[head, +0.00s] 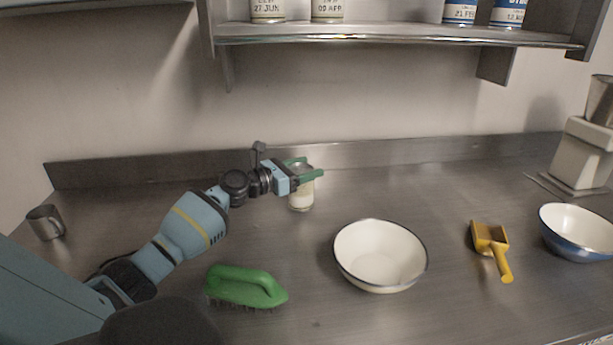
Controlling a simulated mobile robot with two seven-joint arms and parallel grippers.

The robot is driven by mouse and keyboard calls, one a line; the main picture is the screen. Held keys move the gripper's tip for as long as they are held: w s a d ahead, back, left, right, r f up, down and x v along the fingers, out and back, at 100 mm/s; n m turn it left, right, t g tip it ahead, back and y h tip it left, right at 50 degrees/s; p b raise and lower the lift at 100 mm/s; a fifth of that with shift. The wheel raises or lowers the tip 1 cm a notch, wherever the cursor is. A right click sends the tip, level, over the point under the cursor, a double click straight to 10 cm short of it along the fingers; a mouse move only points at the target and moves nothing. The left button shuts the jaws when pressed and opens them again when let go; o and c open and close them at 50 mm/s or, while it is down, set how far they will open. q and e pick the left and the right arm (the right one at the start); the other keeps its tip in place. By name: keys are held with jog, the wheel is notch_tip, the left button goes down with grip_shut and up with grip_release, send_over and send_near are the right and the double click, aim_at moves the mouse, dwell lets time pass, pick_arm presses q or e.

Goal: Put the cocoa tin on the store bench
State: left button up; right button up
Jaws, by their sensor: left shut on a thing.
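My left gripper (308,172) reaches over the steel bench (450,195) towards its back. Its green fingers are shut on a small pale jar-like container (301,199), around its upper part. The container is upright, at or just above the bench top; I cannot tell whether it touches. It has a whitish lower part, and I can read no label, so I cannot tell if it is the cocoa tin. Several tins stand on the wall shelf, two pale ones (327,10) and two blue and white ones (507,12), their tops cut off. My right gripper is not in view.
A white bowl (380,255) stands at centre front, with a green brush (245,287) to its left. A yellow scoop (491,247), a blue bowl (578,233) and a scale-like machine (583,150) are to the right. A metal mug (46,222) is far left. The shelf (400,38) overhangs the back.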

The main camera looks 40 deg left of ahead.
pick_arm(q)
jog(key=shift+f, duration=0.6)
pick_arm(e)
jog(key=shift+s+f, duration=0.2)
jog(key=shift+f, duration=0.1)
pick_arm(q)
jog(key=shift+f, duration=0.1)
jog(key=o, duration=1.1)
jog(key=shift+f, duration=0.15)
jog(key=o, duration=0.5)
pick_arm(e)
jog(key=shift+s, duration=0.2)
